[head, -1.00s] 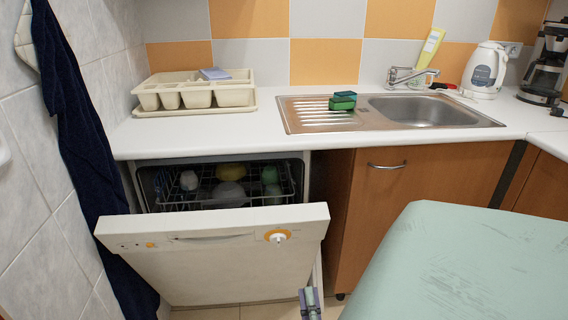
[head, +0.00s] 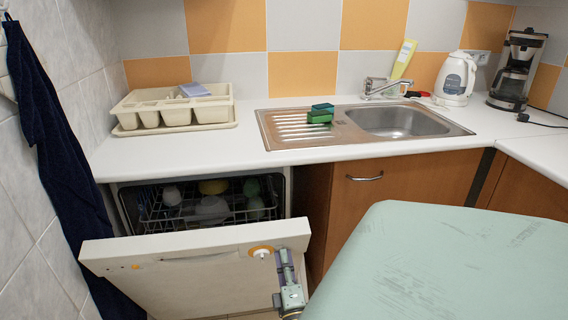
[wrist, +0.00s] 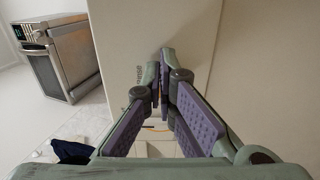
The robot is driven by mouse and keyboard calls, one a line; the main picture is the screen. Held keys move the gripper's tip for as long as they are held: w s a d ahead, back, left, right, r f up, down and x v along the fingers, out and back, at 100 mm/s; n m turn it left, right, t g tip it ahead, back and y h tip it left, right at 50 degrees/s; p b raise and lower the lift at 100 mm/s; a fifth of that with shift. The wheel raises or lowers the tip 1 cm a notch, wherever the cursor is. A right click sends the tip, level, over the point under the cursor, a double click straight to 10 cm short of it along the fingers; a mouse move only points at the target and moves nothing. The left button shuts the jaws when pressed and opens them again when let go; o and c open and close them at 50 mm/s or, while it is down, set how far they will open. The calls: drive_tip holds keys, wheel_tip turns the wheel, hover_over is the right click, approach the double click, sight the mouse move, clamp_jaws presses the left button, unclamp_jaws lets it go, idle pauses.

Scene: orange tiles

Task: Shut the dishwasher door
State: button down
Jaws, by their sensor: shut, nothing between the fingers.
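The white dishwasher door (head: 200,282) is partly open in the head view, tilted forward with its control strip and orange-ringed knob at the top. Behind it the dishwasher's dark opening shows a wire rack (head: 165,218) with several dishes. My gripper (head: 283,253) is in front of the right end of the door, fingers pointing up, just beside the knob. I cannot tell whether it touches the door. In the wrist view my gripper (wrist: 163,60) has its fingertips together with nothing between them. The lower part of the door is out of the head view.
The white counter (head: 240,152) above carries a cutlery tray (head: 185,108), sink (head: 395,122) and kettle (head: 453,78). A dark blue towel (head: 62,165) hangs at the left.

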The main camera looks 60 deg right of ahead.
sight(279, 233)
idle(0.3)
drive_tip(key=p+x, duration=0.1)
drive_tip(key=x, duration=0.2)
drive_tip(key=p+x, duration=0.1)
drive_tip(key=x, duration=0.3)
drive_tip(key=shift+w+d+r, duration=0.15)
drive_tip(key=shift+r, duration=0.2)
